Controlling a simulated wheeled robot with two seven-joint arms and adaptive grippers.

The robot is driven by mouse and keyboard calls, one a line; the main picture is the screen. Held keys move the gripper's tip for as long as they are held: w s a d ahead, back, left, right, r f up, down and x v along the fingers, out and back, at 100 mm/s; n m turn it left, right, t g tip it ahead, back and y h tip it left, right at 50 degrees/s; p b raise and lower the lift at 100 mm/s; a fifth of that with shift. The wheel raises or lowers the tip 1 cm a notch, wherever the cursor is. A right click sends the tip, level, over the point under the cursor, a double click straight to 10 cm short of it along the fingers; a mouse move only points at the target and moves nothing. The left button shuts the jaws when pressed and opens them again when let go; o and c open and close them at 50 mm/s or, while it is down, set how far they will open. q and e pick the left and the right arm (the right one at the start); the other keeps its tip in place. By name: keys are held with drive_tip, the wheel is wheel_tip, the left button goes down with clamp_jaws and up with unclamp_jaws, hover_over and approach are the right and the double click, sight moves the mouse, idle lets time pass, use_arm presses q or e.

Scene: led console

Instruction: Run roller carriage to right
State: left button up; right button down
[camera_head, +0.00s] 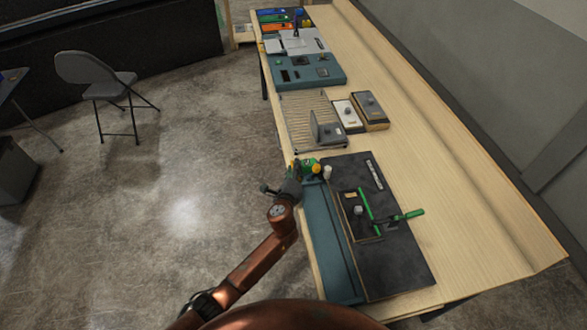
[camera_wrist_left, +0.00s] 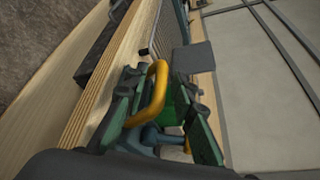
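A green piece with yellow parts (camera_head: 309,167), which looks like the roller carriage, sits at the far end of the long teal strip (camera_head: 332,245) along the console's edge. My left gripper (camera_head: 293,183) is right at this piece and partly hides it. My right gripper is in neither view.
The dark console panel (camera_head: 400,265) carries a green-handled lever (camera_head: 405,215). Beyond it are a slatted rack (camera_head: 300,110) with a grey block (camera_head: 330,132), two small knob boxes and a teal panel (camera_head: 335,75). The table's right side is clear.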

use_arm(q)
clamp_jaws()
idle(0.5)
drive_tip(key=shift+s, duration=0.1)
